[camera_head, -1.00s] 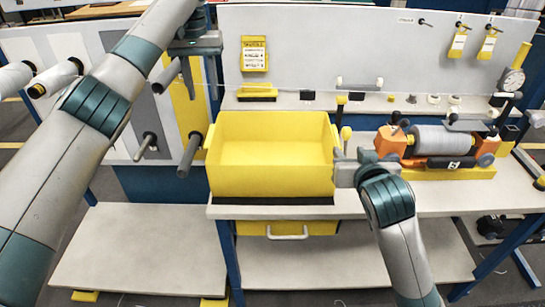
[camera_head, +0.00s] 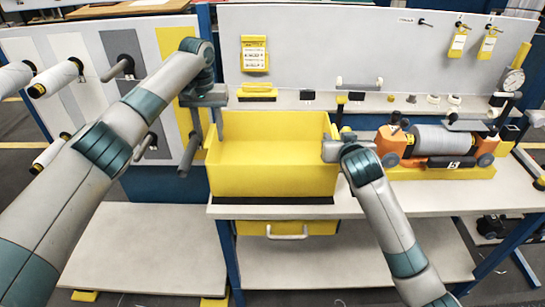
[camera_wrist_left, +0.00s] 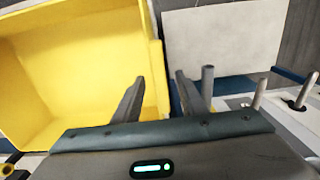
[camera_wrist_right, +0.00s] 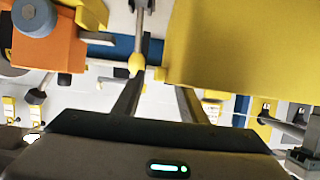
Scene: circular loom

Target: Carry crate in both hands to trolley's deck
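The empty yellow crate (camera_head: 270,180) stands upright on the bench; it fills the upper left of the left wrist view (camera_wrist_left: 70,75) and the upper right of the right wrist view (camera_wrist_right: 240,45). My left gripper (camera_head: 207,130) is open at the crate's left end, one finger on the inner side and one outside the end wall. My right gripper (camera_head: 332,148) is open at the crate's right end; its fingers (camera_wrist_right: 157,95) are near the crate's edge, contact unclear. A low pale deck (camera_head: 140,250) lies at lower left; I cannot tell whether it is the trolley's.
An orange-ended roller unit (camera_head: 440,145) stands on the bench right of the crate. Dark pegs and white spools (camera_head: 55,78) stick out from the left panel, one peg near my left gripper. A yellow drawer (camera_head: 287,229) is under the bench. The low deck looks clear.

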